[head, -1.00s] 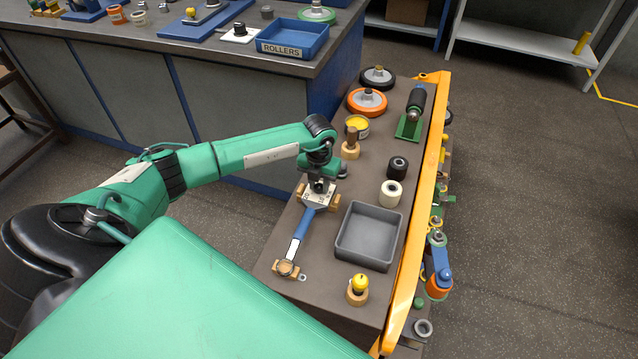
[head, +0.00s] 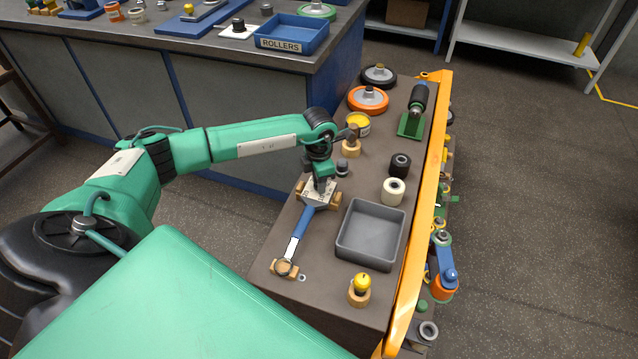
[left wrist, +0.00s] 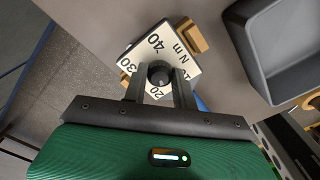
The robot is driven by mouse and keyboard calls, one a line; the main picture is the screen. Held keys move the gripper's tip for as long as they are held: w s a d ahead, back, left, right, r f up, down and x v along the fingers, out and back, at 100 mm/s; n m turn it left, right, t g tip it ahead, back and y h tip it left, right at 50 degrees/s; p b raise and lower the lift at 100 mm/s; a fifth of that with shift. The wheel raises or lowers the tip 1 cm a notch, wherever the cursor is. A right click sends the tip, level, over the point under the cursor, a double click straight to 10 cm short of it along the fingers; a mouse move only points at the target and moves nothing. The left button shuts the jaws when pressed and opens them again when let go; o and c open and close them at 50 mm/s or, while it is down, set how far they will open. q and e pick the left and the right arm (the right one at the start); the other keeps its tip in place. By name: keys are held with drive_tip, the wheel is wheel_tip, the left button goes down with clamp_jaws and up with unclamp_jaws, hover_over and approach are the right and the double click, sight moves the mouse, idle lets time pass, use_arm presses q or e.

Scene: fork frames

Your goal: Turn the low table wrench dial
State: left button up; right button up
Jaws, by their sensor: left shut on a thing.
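The wrench (head: 303,230) lies on the low table, with a blue handle and a ring end resting on a wooden block. Its dial plate (head: 314,198) is pale, at the far end of the handle. In the left wrist view the dial plate (left wrist: 188,50) shows 20, 30, 40 and N m, with a dark round knob (left wrist: 159,72) on it. My left gripper (head: 321,184) is above the plate. In the left wrist view its fingers (left wrist: 160,80) are shut on the knob from both sides. The knob's pointer cannot be made out. My right gripper is not in view.
A grey tray (head: 344,251) stands right of the wrench. A yellow-topped wooden piece (head: 360,289), rollers (head: 393,190), a small dark cylinder (head: 342,168) and a wooden-handled tool (head: 351,143) stand around it. An orange rail (head: 412,250) runs along the right edge.

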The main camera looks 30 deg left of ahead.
use_arm(q)
drive_tip(key=m+b, duration=0.1)
drive_tip(key=m, duration=0.1)
drive_tip(key=shift+m, duration=0.4)
drive_tip(key=shift+m+b, duration=0.7)
drive_tip(key=shift+m, duration=1)
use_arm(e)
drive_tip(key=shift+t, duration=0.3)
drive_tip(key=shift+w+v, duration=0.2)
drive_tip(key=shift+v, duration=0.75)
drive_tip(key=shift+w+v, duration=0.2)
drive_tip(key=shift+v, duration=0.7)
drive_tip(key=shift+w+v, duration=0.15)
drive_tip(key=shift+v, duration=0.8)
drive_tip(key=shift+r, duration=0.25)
use_arm(q)
drive_tip(key=o, duration=1)
wheel_tip(320, 180, up, 14)
drive_tip(key=shift+f+p, duration=0.1)
drive_tip(key=shift+p, duration=0.25)
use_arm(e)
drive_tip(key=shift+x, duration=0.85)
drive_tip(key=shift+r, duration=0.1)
